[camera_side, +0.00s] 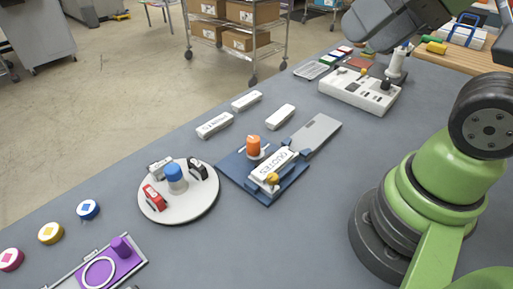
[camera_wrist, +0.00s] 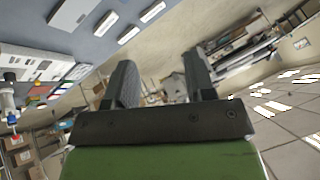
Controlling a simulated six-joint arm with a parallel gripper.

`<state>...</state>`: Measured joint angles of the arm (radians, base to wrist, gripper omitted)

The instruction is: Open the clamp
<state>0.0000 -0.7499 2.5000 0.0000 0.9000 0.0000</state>
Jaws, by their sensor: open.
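In the side view, a blue fixture (camera_side: 232,166) sits mid-table. It has an orange knob (camera_side: 253,147), blue brackets and what looks like a clamp lever with a yellow knob (camera_side: 272,179). A white block labelled QUOTAS (camera_side: 277,164) lies in the fixture, with the yellow-knobbed part at its near end. I cannot tell clearly whether the clamp is shut on the block. In the wrist view my gripper (camera_wrist: 158,65) is open, its two dark fingers apart with nothing between them. It points away from the fixture; its fingertips do not show in the side view.
A grey plate (camera_side: 319,131) adjoins the fixture. A round white turntable (camera_side: 183,213) with small clips and a blue knob stands left. A purple device (camera_side: 105,264) is at front left. Loose white blocks (camera_side: 214,126) lie behind. A white control box (camera_side: 350,92) stands back right.

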